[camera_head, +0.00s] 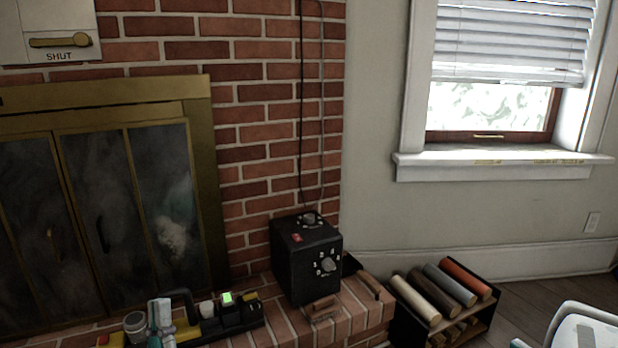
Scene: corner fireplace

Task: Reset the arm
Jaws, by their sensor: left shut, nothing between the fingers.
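My left gripper (160,312) is at the bottom left edge of the head view, low in front of the brick hearth. Its fingers are shut with nothing between them. It is beside a grey cup-like item (135,323) and a dark device with a green light (228,299); I cannot tell whether it touches them. My right gripper is not in view.
A black box with dials (305,262) stands on the brick hearth (355,318). A rack of logs (488,308) is on the floor to the right. The brass-framed fireplace doors (100,230) are at the left. A window sill (500,160) is above, at the right.

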